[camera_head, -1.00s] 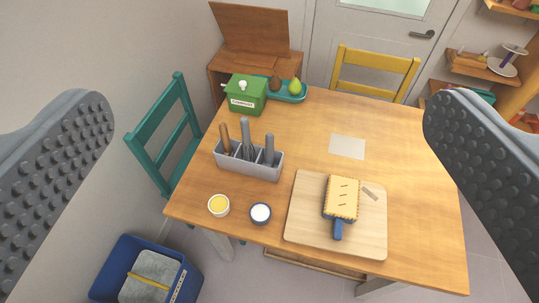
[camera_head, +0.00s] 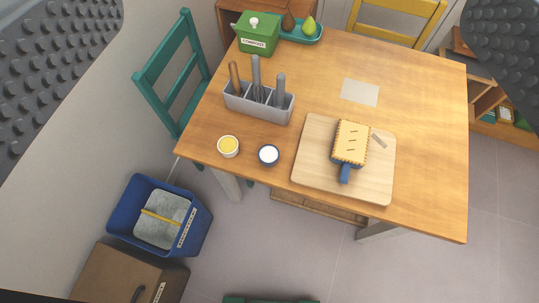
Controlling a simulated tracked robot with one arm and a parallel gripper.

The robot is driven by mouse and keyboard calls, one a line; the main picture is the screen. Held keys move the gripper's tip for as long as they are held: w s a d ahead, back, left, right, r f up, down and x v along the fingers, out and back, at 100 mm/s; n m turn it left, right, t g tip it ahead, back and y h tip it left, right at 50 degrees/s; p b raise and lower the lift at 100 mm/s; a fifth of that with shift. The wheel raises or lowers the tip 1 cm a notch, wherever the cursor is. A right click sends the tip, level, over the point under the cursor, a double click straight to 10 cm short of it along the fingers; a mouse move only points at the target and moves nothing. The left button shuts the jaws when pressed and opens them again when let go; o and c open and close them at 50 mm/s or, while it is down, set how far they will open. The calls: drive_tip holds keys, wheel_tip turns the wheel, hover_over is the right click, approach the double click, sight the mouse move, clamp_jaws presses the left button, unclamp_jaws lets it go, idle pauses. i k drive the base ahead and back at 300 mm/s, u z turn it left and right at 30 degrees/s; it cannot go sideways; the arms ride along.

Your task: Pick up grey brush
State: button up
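My gripper (camera_head: 292,30) is open and empty, with its two dark grey, studded pads at the upper left and upper right edges of the view, well apart from the table things. A grey caddy (camera_head: 250,106) stands on the wooden table and holds upright tools. Two of them are grey: a taller one (camera_head: 256,72) in the middle and a shorter one (camera_head: 280,88) at the right. A brown-handled tool (camera_head: 235,77) stands at the left. The lower ends are partly hidden by the caddy, so I cannot tell which is the grey brush.
Two small bowls, yellow-filled (camera_head: 228,146) and white-filled (camera_head: 268,155), sit near the caddy. A green compost box (camera_head: 258,33) stands behind. A teal chair (camera_head: 172,70) and blue bin (camera_head: 190,228) are left.

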sight(281, 77)
drive_tip(key=k, duration=0.35)
drive_tip(key=z, duration=0.2)
drive_tip(key=i, duration=1.2)
drive_tip(key=u, duration=0.8)
